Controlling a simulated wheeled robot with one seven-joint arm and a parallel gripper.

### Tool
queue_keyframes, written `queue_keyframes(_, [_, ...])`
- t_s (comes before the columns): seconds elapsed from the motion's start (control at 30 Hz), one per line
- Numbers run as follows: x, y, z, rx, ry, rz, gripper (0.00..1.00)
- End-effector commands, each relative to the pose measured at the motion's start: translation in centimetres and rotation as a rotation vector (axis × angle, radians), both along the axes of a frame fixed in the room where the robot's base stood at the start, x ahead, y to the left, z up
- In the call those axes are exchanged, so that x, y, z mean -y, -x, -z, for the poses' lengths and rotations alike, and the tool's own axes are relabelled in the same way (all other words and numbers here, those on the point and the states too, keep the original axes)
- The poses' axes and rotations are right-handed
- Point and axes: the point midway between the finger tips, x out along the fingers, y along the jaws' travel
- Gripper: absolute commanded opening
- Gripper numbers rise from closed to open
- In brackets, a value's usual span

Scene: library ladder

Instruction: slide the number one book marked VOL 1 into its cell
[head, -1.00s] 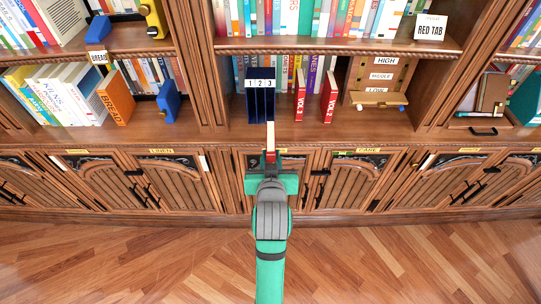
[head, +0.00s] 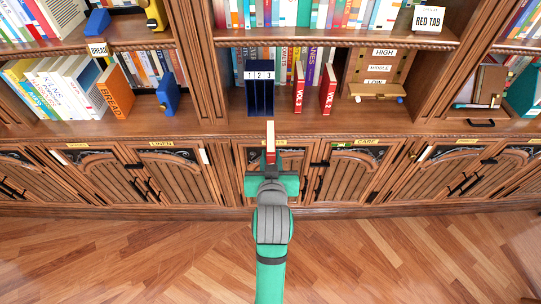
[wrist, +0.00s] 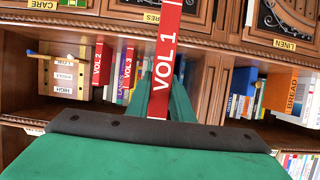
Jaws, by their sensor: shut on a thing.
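My gripper (head: 270,170) is shut on the red VOL 1 book (head: 270,143). In the wrist view the book's spine (wrist: 163,65) reads VOL 1 and stands up between the green fingers. In the head view the book points away from me, in front of the shelf edge and apart from the holder. The dark blue holder (head: 260,98) stands on the shelf, with three narrow upright cells labelled 1, 2 and 3. No book shows in them. The held book lines up roughly with the right part of the holder in the head view.
Two red books, VOL 3 (head: 298,90) and VOL 2 (head: 328,92), stand right of the holder. Further right is a wooden board (head: 380,72) marked HIGH, MIDDLE, LOW. The upper shelf (head: 330,42) runs above the holder. Closed cabinet doors are below.

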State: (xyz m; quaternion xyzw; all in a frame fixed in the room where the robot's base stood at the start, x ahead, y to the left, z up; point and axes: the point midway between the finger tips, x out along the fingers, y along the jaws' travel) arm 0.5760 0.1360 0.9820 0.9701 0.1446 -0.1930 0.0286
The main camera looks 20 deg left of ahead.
Motion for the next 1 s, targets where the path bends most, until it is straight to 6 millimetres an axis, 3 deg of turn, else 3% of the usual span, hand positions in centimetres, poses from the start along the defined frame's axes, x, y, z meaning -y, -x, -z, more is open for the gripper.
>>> queue_keyframes(0.8, [0.4,0.8,0.0,0.002,-0.001,-0.001,0.0])
queue_keyframes(0.9, [0.6,0.5,0.7,-0.002,-0.002,0.007,0.0])
queue_keyframes(1.0, [1.3,-0.5,2.8,-0.008,-0.008,0.032,0.0])
